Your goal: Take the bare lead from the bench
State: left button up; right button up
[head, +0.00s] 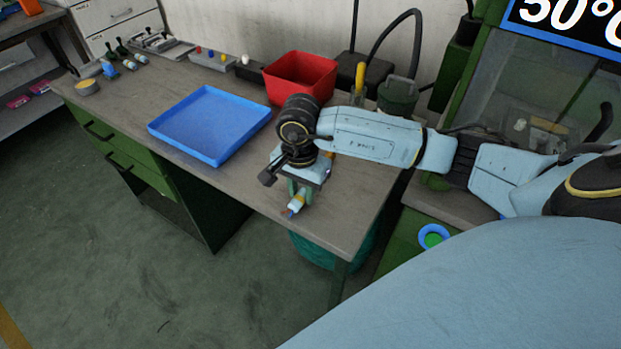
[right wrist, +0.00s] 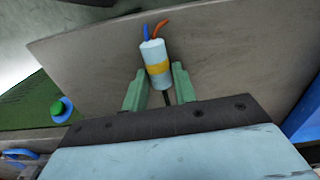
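The bare lead (right wrist: 156,62) is a pale cylinder with a yellow band. Blue and orange wires stick out at its far end and a dark cable at its near end. In the head view the lead (head: 296,204) shows near the front edge of the bench (head: 225,185). My right gripper (right wrist: 159,78) has its two green fingers one on each side of the cylinder, with no clear gap, and looks shut on it. The right gripper (head: 299,192) points down over the bench in the head view. My left gripper is not in view.
A blue tray (head: 210,160) lies left of my right arm and a red bin (head: 300,80) stands behind it. Small tools and parts line the back left. A green machine (head: 470,75) stands at the right. The bench's front left is clear.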

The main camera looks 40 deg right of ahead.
grip_shut()
